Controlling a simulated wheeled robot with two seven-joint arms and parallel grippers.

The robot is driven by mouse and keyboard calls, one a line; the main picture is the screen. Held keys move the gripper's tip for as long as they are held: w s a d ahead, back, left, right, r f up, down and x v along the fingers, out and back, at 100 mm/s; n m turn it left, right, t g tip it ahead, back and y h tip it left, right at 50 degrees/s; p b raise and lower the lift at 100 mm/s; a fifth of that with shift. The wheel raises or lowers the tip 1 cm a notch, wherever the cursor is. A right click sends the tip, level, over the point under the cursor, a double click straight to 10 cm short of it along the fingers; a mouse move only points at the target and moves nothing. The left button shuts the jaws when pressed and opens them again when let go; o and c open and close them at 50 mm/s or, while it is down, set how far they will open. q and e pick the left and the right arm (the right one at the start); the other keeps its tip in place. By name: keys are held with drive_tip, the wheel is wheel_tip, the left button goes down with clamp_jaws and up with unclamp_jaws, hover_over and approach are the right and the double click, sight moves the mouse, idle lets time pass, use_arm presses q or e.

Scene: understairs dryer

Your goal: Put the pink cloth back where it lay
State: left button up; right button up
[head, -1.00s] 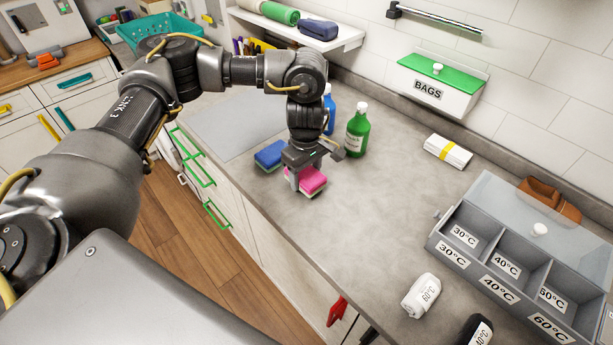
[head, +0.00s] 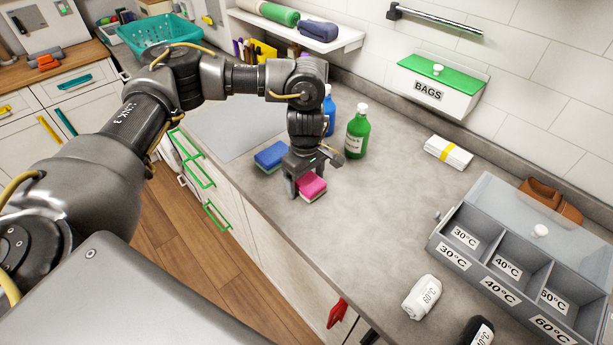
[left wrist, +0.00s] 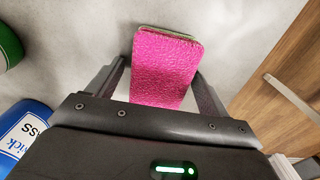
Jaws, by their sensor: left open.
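The pink cloth (head: 312,185) is a thick folded pad on the grey worktop, with a thin green edge showing under it. It lies to the right of and nearer than a blue cloth (head: 271,155). My left gripper (head: 305,188) is open, low over the pink cloth. In the left wrist view the pink cloth (left wrist: 166,68) lies between the two spread fingers, with gaps on both sides. Its near end is hidden by the gripper body. My right gripper is not in view.
A green bottle (head: 357,132) and a blue bottle (head: 328,108) stand close behind the gripper. A grey sorting box (head: 478,283) and a white bottle (head: 422,297) stand at the right. The middle worktop is clear; its front edge runs just left of the gripper.

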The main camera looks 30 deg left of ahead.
sight(306, 178)
use_arm(q)
drive_tip(key=shift+r, duration=0.4)
wheel_tip(306, 178, up, 12)
drive_tip(key=shift+f+b, duration=0.2)
drive_tip(key=shift+b, duration=0.1)
